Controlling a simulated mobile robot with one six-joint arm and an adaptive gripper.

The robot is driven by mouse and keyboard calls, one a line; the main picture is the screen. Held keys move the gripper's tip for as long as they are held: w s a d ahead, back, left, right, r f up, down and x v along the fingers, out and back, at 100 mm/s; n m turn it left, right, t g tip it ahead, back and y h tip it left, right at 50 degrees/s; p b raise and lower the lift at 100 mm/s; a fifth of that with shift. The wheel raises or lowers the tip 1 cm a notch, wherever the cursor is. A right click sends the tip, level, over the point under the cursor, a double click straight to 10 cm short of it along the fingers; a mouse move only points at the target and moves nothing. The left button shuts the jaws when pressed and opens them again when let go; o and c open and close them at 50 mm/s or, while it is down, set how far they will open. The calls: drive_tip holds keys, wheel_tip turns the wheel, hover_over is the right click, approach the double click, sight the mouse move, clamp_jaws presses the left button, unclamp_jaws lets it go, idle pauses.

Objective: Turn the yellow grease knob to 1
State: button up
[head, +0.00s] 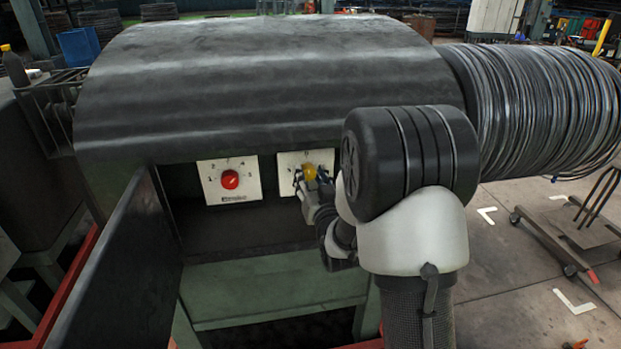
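The yellow grease knob (310,171) sits on a white dial plate (288,163) on the front of the dark machine. The gripper is small here, and I cannot tell whether the fingers touch or clasp the knob. My arm and gripper hide the right and lower part of this plate, so its numbers and the knob's pointer cannot be read.
A red knob (230,180) on a second white plate (213,196) is left of the yellow one. A dark open panel (128,275) juts out at the lower left. The wire-wound drum (545,110) is at right. A wheeled cart (570,245) stands on the floor.

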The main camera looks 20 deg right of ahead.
drive_tip(key=c, duration=0.6)
drive_tip(key=shift+c, duration=0.2)
drive_tip(key=shift+m, duration=0.3)
drive_tip(key=m, duration=1.2)
drive_tip(key=shift+t, duration=0.3)
drive_tip(key=m, duration=0.5)
drive_tip(key=shift+m+h, duration=0.3)
drive_tip(key=shift+h, duration=0.1)
drive_tip(key=o, duration=1.1)
drive_tip(key=shift+f, duration=0.1)
drive_tip(key=shift+c, duration=0.2)
